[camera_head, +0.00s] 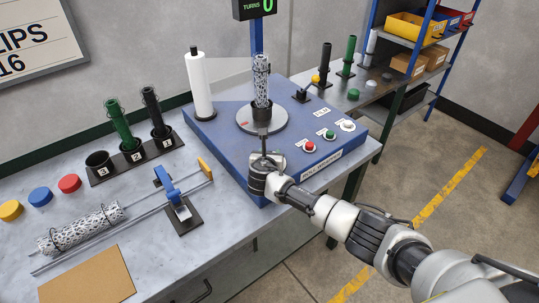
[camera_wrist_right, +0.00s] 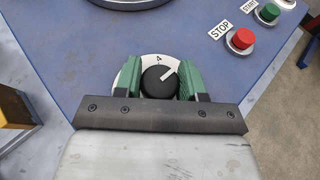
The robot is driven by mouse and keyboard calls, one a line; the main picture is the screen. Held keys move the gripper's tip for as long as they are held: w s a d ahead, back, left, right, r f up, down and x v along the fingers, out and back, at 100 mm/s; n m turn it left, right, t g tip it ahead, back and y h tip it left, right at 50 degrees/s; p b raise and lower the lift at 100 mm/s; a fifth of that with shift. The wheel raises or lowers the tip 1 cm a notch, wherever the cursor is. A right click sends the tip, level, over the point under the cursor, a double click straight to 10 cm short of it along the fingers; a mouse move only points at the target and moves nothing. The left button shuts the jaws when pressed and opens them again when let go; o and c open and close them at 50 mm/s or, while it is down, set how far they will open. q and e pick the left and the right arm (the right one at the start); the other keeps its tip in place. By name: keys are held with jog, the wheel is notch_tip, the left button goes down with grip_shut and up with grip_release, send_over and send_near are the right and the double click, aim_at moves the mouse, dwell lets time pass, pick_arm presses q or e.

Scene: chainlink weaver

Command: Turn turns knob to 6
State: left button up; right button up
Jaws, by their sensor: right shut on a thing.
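The turns knob (camera_wrist_right: 157,84) is a round black dial with a white pointer line on a pale disc. In the right wrist view its pointer aims up and to the right, and a "4" is printed on the disc above it. My right gripper (camera_wrist_right: 160,95) has its green fingers on both sides of the knob, shut on it. In the head view the right gripper (camera_head: 263,155) is at the front of the blue machine (camera_head: 225,125) and hides the knob. The turns display (camera_head: 264,6) shows a green 0. My left gripper is not in view.
A red STOP button (camera_wrist_right: 241,40) and green START button (camera_wrist_right: 268,13) lie right of the knob. Black and green tubes in a numbered rack (camera_head: 132,152) stand left on the bench.

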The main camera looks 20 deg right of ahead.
dwell(0.4)
jog(key=o, duration=0.9)
jog(key=v, duration=1)
jog(key=shift+s+a+r, duration=0.15)
jog(key=shift+s+a, duration=0.1)
jog(key=shift+s, duration=0.05)
